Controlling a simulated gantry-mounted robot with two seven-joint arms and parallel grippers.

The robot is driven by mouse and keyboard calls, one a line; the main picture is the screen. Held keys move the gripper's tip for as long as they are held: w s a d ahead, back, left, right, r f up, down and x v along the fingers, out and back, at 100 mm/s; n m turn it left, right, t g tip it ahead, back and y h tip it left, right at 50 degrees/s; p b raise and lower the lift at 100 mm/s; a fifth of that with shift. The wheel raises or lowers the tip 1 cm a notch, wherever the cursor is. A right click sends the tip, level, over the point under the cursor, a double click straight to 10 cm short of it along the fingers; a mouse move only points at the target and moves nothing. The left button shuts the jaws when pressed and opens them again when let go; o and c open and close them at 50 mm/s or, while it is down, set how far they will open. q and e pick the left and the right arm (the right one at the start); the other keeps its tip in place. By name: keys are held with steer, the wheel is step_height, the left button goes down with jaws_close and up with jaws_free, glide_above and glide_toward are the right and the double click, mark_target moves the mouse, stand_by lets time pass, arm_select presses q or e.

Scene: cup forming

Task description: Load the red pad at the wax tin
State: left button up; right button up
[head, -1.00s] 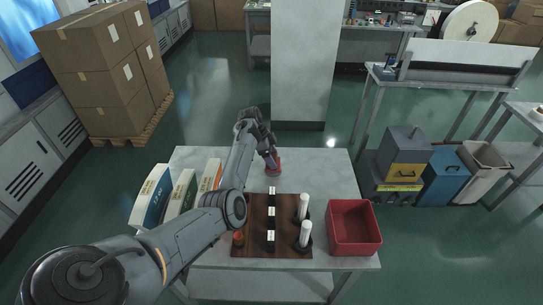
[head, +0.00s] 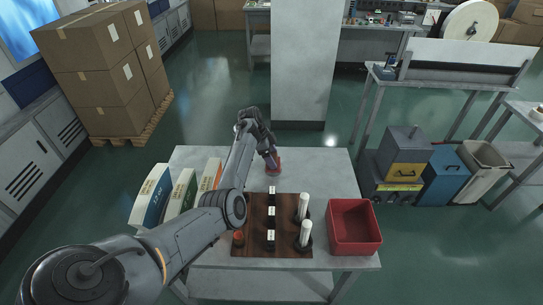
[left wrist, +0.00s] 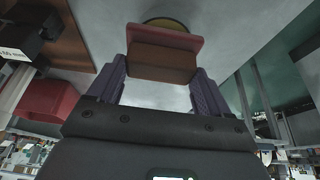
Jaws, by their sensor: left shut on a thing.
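The red pad (left wrist: 162,62), a block with a brown face and a pinkish-red slab along its far edge, is held between the fingers of my left gripper (left wrist: 162,85). In the left wrist view, the wax tin (left wrist: 168,22) shows as a round, yellowish shape with a dark rim just beyond the pad; the pad hides part of it. I cannot tell whether the two touch. In the head view, my left gripper (head: 272,157) points down at a small reddish patch (head: 274,172) near the table's back, where pad and tin are hard to separate. My right gripper is not in view.
A brown board (head: 257,213) with black holders and two white cylinders lies in front on the table (head: 330,170). A red bin (head: 354,228) stands to its right, and upright binders (head: 182,195) stand left. The table's back right is clear.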

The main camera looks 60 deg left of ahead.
arm_select(q)
steer(key=shift+f, duration=0.4)
stand_by(0.9)
steer(key=shift+f, duration=0.1)
stand_by(0.7)
stand_by(0.6)
steer(key=shift+p, duration=0.3)
step_height(320, 180, up, 6)
steer(key=p, duration=0.6)
steer(key=shift+f, duration=0.2)
steer(key=shift+r+p, duration=0.8)
steer(key=shift+p, duration=0.05)
